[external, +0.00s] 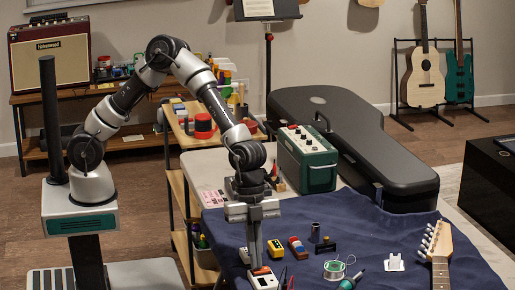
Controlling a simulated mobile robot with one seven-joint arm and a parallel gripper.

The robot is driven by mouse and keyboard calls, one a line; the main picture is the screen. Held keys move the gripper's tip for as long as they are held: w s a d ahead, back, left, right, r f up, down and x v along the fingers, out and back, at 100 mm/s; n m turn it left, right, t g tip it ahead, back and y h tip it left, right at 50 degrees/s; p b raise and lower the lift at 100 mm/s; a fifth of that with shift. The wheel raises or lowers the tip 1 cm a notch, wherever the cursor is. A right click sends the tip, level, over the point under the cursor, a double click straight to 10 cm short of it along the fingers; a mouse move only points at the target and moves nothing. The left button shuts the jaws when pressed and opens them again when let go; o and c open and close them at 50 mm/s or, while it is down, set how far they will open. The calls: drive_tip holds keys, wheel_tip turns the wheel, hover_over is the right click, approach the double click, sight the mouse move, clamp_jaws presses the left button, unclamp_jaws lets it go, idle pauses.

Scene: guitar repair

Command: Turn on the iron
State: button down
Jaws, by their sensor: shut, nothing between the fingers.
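My gripper (260,268) points straight down at the front of the workbench. Its fingers are shut, with nothing held between them. The fingertips are at the top of a small white box (264,283) with an orange-red part, which may be the iron's station; I cannot tell whether they touch it. The fingers hide part of this box. A teal-handled tool (348,283), possibly the soldering iron, lies to the right at the picture's lower edge. Whether any power light is on cannot be made out.
A dark blue cloth (400,236) covers the bench. A yellow block (275,248), a red-and-blue block (298,247), a solder spool (334,269) and a guitar neck (439,250) lie on it. A green amplifier (307,157) and a black guitar case (365,140) stand behind.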

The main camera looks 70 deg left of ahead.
drive_tip(key=shift+s+p, duration=0.15)
drive_tip(key=shift+p, duration=0.15)
drive_tip(key=shift+f, duration=0.1)
drive_tip(key=shift+w+p, duration=0.4)
drive_tip(key=shift+w, duration=0.5)
drive_tip(key=shift+r, duration=0.2)
wheel_tip(320, 180, up, 5)
drive_tip(key=p, duration=0.4)
drive_tip(key=shift+r, duration=0.2)
drive_tip(key=s+p+v, duration=0.1)
drive_tip(key=v, duration=0.7)
drive_tip(key=shift+a+r, duration=0.2)
drive_tip(key=shift+a, duration=0.05)
